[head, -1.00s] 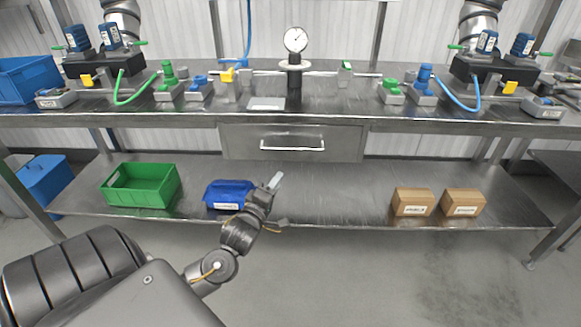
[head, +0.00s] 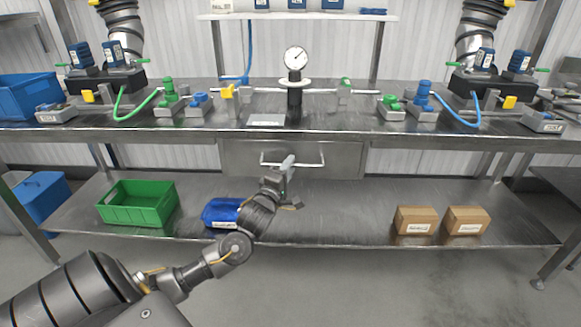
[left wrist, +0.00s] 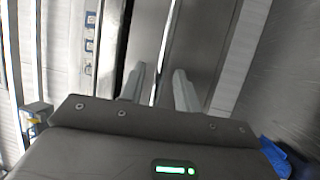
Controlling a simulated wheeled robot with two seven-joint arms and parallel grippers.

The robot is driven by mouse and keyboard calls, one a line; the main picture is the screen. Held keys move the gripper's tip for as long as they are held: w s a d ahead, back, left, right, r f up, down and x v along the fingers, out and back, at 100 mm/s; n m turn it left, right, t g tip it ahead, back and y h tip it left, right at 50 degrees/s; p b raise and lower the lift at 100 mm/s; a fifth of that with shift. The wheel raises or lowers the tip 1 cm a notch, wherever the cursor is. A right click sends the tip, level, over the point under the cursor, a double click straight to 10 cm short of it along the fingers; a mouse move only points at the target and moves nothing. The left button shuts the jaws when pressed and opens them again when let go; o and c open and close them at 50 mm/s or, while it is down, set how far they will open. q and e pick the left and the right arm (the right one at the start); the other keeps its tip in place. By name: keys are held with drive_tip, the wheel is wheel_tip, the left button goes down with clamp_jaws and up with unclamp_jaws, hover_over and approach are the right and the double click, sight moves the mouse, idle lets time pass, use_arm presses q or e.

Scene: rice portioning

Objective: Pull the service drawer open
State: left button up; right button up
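The service drawer (head: 240,158) is a grey metal front under the bench top and looks closed. Its bar handle (head: 312,164) runs across the front. My left gripper (head: 289,161) comes up from below and overlaps the middle of the handle. In the left wrist view, the fingers of my left gripper (left wrist: 157,75) are apart, with the thin bright handle bar (left wrist: 168,35) running between them. A visible gap shows beside the bar, and I cannot tell whether either finger touches it. My right gripper is in neither view.
The bench top (head: 340,122) carries a gauge (head: 295,58) and valves. Space in front of the drawer's right half is clear.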

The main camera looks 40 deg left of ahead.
use_arm(q)
drive_tip(key=shift+w+a+r, duration=0.15)
drive_tip(key=shift+w+a, duration=0.05)
drive_tip(key=shift+w, duration=0.5)
clamp_jaws()
